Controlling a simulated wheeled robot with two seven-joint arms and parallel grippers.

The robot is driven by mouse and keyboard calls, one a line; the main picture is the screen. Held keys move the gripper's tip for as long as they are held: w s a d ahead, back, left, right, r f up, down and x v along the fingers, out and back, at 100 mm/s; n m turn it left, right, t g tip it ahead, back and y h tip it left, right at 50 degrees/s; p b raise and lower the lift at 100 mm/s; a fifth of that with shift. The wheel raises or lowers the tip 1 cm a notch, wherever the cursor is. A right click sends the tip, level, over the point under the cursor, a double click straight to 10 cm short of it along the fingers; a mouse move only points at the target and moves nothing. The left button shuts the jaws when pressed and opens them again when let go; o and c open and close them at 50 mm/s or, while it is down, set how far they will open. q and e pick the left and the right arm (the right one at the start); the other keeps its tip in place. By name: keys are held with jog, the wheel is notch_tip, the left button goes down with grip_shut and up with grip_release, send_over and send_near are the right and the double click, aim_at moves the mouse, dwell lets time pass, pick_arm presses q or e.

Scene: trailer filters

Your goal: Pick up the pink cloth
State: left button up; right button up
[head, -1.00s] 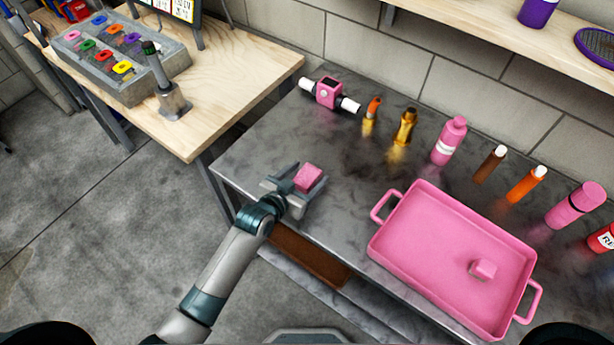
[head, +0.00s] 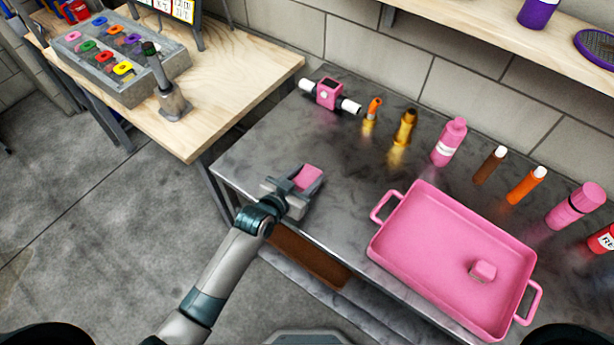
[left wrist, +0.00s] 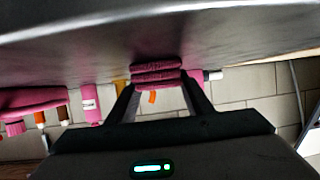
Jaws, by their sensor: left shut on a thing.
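The pink cloth (head: 308,176) is a small folded pad at the front left of the dark metal table (head: 262,150). My left gripper (head: 302,184) is shut on it, with a finger on either side. In the left wrist view the folded layers of the cloth (left wrist: 156,75) show between the two fingertips (left wrist: 156,84), close to the tabletop. I cannot tell whether the cloth touches the table. My right gripper is not in view.
A pink tray (head: 440,250) with a small pink block (head: 483,271) in it stands to the right. Several bottles line the back, including a pink bottle (head: 449,142). A pink-and-white filter housing (head: 328,93) lies at the back left. A wooden table (head: 225,70) stands further left.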

aim_at(307, 176)
pick_arm(q)
jog(key=shift+r+p, duration=0.75)
jog(key=shift+r, duration=0.1)
notch_tip(307, 176, up, 3)
jog(key=p, duration=0.3)
jog(key=s+d+r+p, duration=0.1)
jog(key=d+r+p, duration=0.3)
jog(key=d, duration=0.7)
jog(key=shift+d+r, duration=0.35)
jog(key=shift+r, duration=0.75)
jog(key=shift+s, duration=0.1)
